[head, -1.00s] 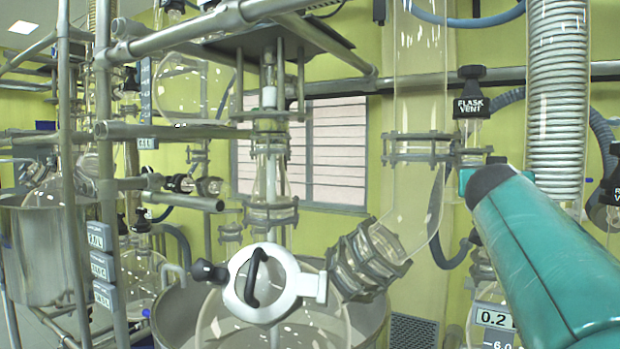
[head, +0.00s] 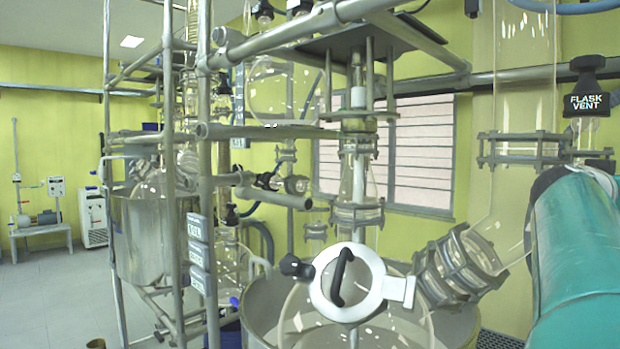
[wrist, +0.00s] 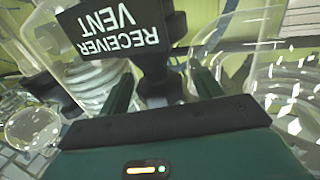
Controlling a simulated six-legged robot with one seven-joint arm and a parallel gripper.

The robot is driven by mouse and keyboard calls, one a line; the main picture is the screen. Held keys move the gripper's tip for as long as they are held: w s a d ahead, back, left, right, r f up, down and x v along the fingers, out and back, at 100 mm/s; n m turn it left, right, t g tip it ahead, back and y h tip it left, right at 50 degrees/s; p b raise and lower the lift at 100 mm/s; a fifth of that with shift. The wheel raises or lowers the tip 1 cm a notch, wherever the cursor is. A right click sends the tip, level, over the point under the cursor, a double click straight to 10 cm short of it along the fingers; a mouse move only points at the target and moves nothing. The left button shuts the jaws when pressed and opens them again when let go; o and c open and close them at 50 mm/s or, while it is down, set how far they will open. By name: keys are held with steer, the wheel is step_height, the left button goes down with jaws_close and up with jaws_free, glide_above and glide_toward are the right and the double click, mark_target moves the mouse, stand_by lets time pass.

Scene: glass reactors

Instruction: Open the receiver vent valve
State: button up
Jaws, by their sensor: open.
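The receiver vent valve (wrist: 155,50) shows in the wrist view as a black handle and stem. Its black label plate (wrist: 115,30) reads RECEIVER VENT upside down. My gripper (wrist: 161,75) is open in the wrist view, with one dark green finger on each side of the black stem. A gap seems to show between the stem and each finger; I cannot tell how deep the stem sits. In the head view my teal arm fills the lower right, and my gripper and the receiver vent cannot be made out.
The flask vent valve (head: 586,100) stands at the right, just above my arm. A glass reactor with a white, black-handled lid (head: 347,283) sits in a metal pot. Metal frame pipes stand left of it. Coiled glass (wrist: 100,85) and clear glassware (wrist: 290,90) flank my gripper. Open floor lies far left.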

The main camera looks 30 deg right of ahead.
steer(key=m+g+y, duration=0.1)
steer(key=m+g, duration=0.1)
steer(key=g, duration=0.1)
steer(key=m+g+y, duration=0.1)
steer(key=m+g, duration=0.1)
steer(key=g, duration=0.2)
steer(key=shift+m, duration=0.3)
steer(key=shift+w+a+g, duration=0.2)
steer(key=shift+a+g, duration=0.05)
steer(key=shift+g, duration=0.05)
steer(key=v, duration=1.3)
steer(key=w+a+n+t+h, duration=0.2)
steer(key=w+a+n+t, duration=0.2)
steer(key=w+t, duration=0.3)
steer(key=w+a+n+t+h, duration=0.2)
steer(key=w+a+n+t, duration=0.2)
steer(key=w+t, duration=0.4)
steer(key=shift+w+a+r+n, duration=0.4)
steer(key=shift+w+a, duration=0.2)
steer(key=shift+w, duration=0.45)
